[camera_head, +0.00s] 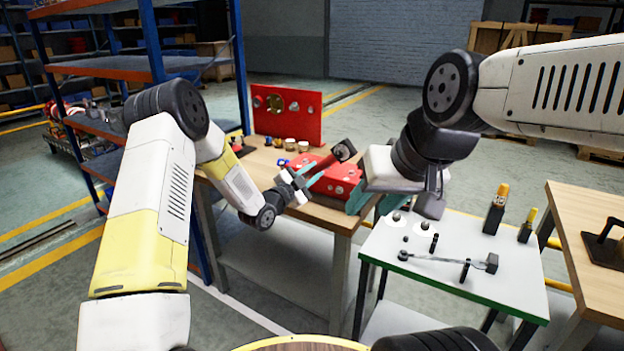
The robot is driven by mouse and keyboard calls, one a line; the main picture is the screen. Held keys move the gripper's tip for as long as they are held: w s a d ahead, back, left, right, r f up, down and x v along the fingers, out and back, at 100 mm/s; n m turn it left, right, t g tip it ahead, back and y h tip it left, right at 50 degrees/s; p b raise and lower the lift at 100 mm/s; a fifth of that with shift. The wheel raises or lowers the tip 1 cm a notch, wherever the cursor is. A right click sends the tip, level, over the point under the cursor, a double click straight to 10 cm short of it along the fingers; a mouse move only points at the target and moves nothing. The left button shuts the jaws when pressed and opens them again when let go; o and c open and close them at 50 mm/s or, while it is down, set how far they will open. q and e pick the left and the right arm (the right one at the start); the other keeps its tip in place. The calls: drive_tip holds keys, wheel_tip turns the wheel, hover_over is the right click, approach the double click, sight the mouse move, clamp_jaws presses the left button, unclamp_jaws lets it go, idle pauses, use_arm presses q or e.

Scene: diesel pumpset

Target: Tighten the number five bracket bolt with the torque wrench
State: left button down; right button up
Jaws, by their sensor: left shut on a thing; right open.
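A red block with several bolt heads (341,188) sits on the wooden bench, likely the bracket; I cannot read any bolt numbers. My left gripper (307,178) is shut on a dark and red bar-shaped tool (341,152), whose round dark end points up and right above the block. I cannot tell for sure that it is the torque wrench. My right gripper (372,202) is open, with teal fingers, beside the block's right end. A long grey wrench-like tool (445,260) lies on the small white table (400,285). My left gripper partly hides the block.
An upright red plate (258,115) stands at the back of the wooden bench (262,165), with several small parts before it. Two dark holders with yellow tops (494,215) stand on the white table. Another wooden table (580,215) is at right; blue shelving (150,40) at left.

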use_arm(q)
drive_tip(key=w+a+r+n, duration=0.1)
drive_tip(key=n, duration=0.1)
drive_tip(key=w+a+r+n, duration=0.1)
drive_tip(key=r, duration=0.1)
drive_tip(key=shift+w+a+n, duration=0.2)
drive_tip(key=shift+n, duration=0.2)
drive_tip(key=shift+w+d, duration=0.1)
idle(1.0)
drive_tip(key=shift+w+d, duration=0.2)
drive_tip(key=shift+w, duration=0.1)
drive_tip(key=shift+d, duration=0.1)
drive_tip(key=shift+s+d+f+m, duration=0.55)
drive_tip(key=shift+d+f+m, duration=0.25)
drive_tip(key=shift+m, duration=0.3)
drive_tip(key=shift+s+d+f+m, duration=0.6)
drive_tip(key=shift+f+m, duration=0.2)
drive_tip(key=shift+m, duration=0.3)
wheel_tip(320, 180, down, 6)
drive_tip(key=s+d+m+g, duration=0.1)
drive_tip(key=d+m, duration=0.1)
drive_tip(key=m, duration=0.3)
drive_tip(key=shift+s+d+r, duration=0.15)
drive_tip(key=shift+s, duration=0.15)
